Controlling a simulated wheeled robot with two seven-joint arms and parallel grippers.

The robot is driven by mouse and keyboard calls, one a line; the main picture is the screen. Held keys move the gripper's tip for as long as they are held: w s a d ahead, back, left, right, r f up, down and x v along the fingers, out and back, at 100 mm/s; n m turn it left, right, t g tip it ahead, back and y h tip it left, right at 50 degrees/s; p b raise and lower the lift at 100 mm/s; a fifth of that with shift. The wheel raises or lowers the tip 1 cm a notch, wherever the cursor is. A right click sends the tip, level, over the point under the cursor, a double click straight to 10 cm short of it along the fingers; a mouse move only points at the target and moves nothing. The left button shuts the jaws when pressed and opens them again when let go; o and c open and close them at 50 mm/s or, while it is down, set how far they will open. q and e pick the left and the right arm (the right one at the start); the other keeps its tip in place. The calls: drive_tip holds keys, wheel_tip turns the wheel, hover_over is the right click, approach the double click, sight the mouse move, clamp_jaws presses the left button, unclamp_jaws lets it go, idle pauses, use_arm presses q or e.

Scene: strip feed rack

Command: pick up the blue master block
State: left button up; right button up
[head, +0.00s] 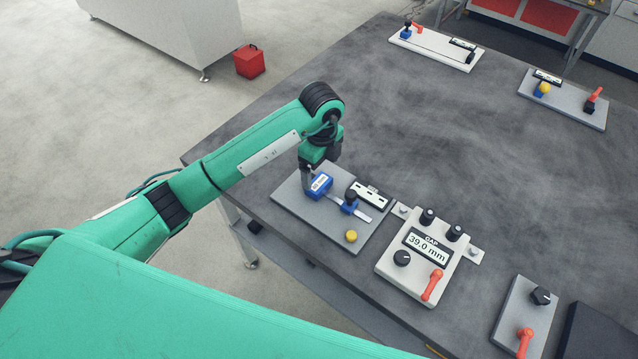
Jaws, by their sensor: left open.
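The blue master block (320,186), with a white label on its top, sits on the left part of a light grey plate on the table. My left gripper (312,174) points down right at the block's far left side and partly overlaps it in the picture. It is open. I cannot tell whether its fingers are around the block or just above it; the far finger is hidden. My right gripper is out of view.
The grey plate (300,208) also bears a blue slider with a black knob (350,200), a white scale (371,195) and a yellow button (351,236). A white gap box (388,266) reading 39.0 mm stands to the right. The table's middle (440,140) is clear.

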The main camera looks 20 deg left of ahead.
sight(319, 182)
use_arm(q)
drive_tip(key=shift+s+f+p, duration=0.1)
drive_tip(key=shift+f+p, duration=0.25)
drive_tip(key=shift+f, duration=0.05)
drive_tip(key=f, duration=0.1)
drive_tip(key=f+p, duration=0.1)
drive_tip(key=f, duration=0.1)
drive_tip(key=shift+s+a+f, duration=0.2)
drive_tip(key=shift+s+f, duration=0.05)
drive_tip(key=shift+f, duration=0.4)
drive_tip(key=c, duration=1.5)
drive_tip(key=shift+w+r, duration=0.1)
drive_tip(key=shift+w, duration=0.05)
drive_tip(key=shift+c, duration=1)
